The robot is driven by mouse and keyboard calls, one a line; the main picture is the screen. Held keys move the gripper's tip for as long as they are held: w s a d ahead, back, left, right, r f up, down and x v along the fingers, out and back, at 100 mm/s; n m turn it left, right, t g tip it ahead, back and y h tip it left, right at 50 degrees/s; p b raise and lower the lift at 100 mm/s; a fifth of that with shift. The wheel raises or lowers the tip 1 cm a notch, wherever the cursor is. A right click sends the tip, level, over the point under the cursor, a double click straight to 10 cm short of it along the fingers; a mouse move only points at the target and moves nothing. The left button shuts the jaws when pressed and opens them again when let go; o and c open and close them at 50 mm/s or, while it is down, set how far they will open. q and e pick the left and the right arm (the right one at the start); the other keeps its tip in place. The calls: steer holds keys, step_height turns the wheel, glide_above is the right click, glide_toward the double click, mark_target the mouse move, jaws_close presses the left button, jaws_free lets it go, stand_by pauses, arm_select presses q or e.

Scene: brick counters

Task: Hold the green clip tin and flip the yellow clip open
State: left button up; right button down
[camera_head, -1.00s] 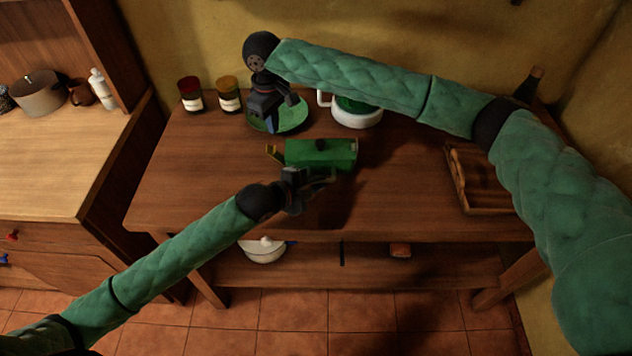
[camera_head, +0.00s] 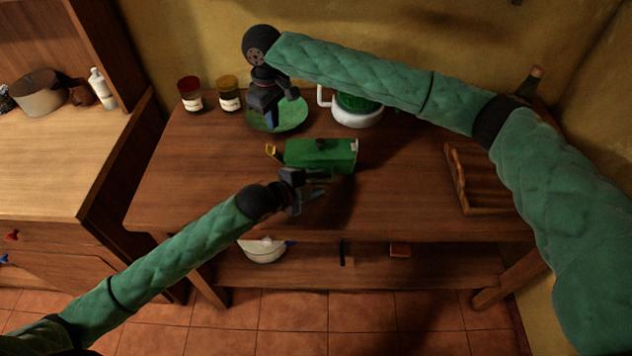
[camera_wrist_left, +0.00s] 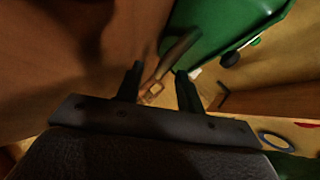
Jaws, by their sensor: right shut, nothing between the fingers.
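The green clip tin (camera_head: 320,155) lies on the wooden table, with a dark knob on top and a pale clip (camera_head: 355,146) at its right end. The yellow clip (camera_head: 271,150) sticks out at the tin's left end. My left gripper (camera_head: 322,188) is in front of the tin, open and apart from it. In the left wrist view the tin (camera_wrist_left: 222,28) is at the upper right, beyond my open fingers (camera_wrist_left: 158,82). A thin strip with a loop shows between the fingertips; I cannot tell what it is. My right gripper (camera_head: 272,118) is shut above the green plate.
A green plate (camera_head: 295,118) and a white pot (camera_head: 357,117) with green inside stand behind the tin. Two jars (camera_head: 190,94) are at the back left. A wooden tray (camera_head: 480,203) lies at the right. Free table lies left of the tin and between tin and tray.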

arm_select(q)
steer(key=v, duration=1.1)
steer(key=shift+s+a+r, duration=0.15)
steer(key=shift+s+a, duration=0.05)
steer(key=shift+a, duration=0.05)
